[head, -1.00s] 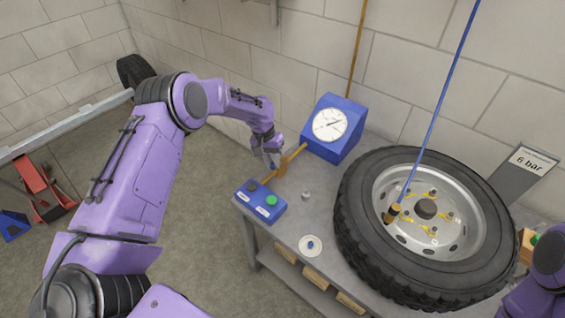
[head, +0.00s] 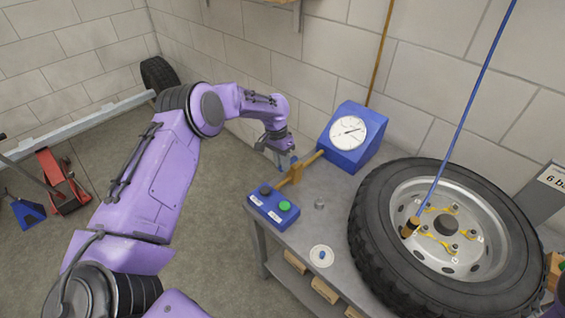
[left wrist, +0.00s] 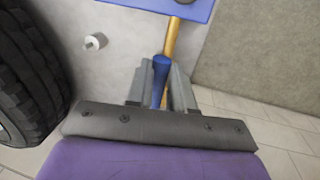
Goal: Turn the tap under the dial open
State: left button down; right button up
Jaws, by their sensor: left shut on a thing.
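The tap is a brass body (head: 295,173) on a brass pipe beside the blue box with the white dial (head: 348,132). Its blue handle (left wrist: 160,78) shows between the grey fingers in the left wrist view. My left gripper (head: 284,163) is shut on this handle, reaching it from above and behind in the head view. The fingers hide part of the handle, and its exact angle to the pipe is hard to tell. The dial's needle points to the upper right; its numbers are too small to read. My right gripper is not in view.
A small metal cap (head: 319,203) and a white dish (head: 321,256) lie on the grey bench. A large tyre (head: 375,240) with a blue hose fills the bench's right side.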

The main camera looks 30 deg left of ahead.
pick_arm(q)
jog(key=c, duration=1)
grip_release()
notch_tip(320, 180, up, 10)
jog(key=a+b, duration=0.1)
jog(key=a, duration=0.1)
jog(key=shift+w+r+b, duration=0.2)
jog(key=shift+w+b, duration=0.1)
